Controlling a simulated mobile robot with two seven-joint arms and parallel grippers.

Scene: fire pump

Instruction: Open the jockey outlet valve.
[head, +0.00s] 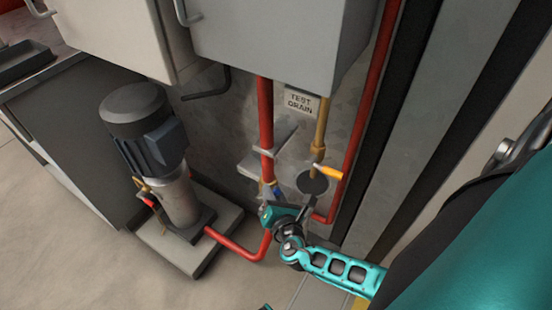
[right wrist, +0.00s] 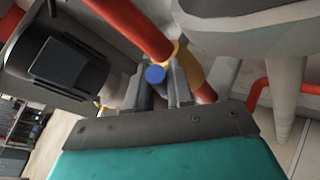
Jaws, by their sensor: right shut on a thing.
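The jockey outlet valve is on the vertical red pipe (head: 265,115) to the right of the jockey pump (head: 150,140). Its blue handle (head: 275,187) shows just above my right gripper (head: 268,205). In the right wrist view the round blue end of the handle (right wrist: 155,75) sits between the two grey fingers, and the brass valve body (right wrist: 192,68) is just behind. My right gripper is shut on the blue handle. The fingers hide most of the handle in the right wrist view.
A test drain pipe (head: 322,125) with a yellow handle (head: 328,171) and a dark round disc (head: 312,182) stands close to the right of the gripper. Grey cabinets (head: 265,40) hang above. A low red pipe (head: 235,247) runs from the pump's base.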

